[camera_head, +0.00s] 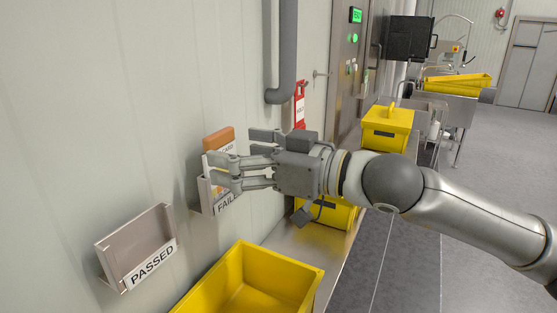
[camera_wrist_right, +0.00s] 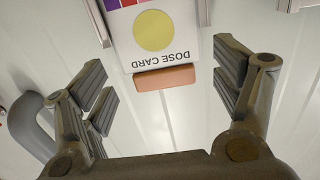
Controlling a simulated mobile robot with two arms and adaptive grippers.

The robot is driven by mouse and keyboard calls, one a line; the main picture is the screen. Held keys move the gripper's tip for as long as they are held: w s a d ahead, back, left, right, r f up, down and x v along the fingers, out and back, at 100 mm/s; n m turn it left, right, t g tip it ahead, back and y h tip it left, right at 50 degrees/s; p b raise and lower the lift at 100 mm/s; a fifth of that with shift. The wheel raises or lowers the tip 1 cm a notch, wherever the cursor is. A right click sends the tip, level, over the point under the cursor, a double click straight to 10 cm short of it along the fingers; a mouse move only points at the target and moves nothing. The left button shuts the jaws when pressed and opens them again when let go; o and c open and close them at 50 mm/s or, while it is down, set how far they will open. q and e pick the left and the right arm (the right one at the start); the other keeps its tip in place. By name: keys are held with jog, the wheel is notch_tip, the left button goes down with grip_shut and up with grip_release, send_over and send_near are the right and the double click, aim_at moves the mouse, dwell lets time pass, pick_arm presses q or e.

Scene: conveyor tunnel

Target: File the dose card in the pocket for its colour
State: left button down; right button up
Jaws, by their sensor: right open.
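The dose card (camera_wrist_right: 155,40) is white with a yellow disc, a purple and red band, and an orange-brown tab at its top end. In the head view its orange top (camera_head: 218,139) rises out of the pocket marked FAILED (camera_head: 225,203) on the wall. My right gripper (camera_head: 238,160) is open in front of this card and hides part of it and the pocket. In the right wrist view the card lies between the spread fingers, with a gap on each side. The pocket marked PASSED (camera_head: 137,243), at the left, looks empty. My left gripper is not in view.
A red holder (camera_head: 299,107) hangs on the wall farther back. A grey pipe (camera_head: 287,50) runs down the wall. Below is an open yellow bin (camera_head: 296,281), with yellow boxes (camera_head: 388,128) beyond along the metal bench. The wall between the two marked pockets is clear.

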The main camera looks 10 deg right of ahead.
jog(key=v, duration=1)
jog(key=shift+s+d, duration=0.2)
jog(key=shift+d, duration=0.05)
dwell(0.8)
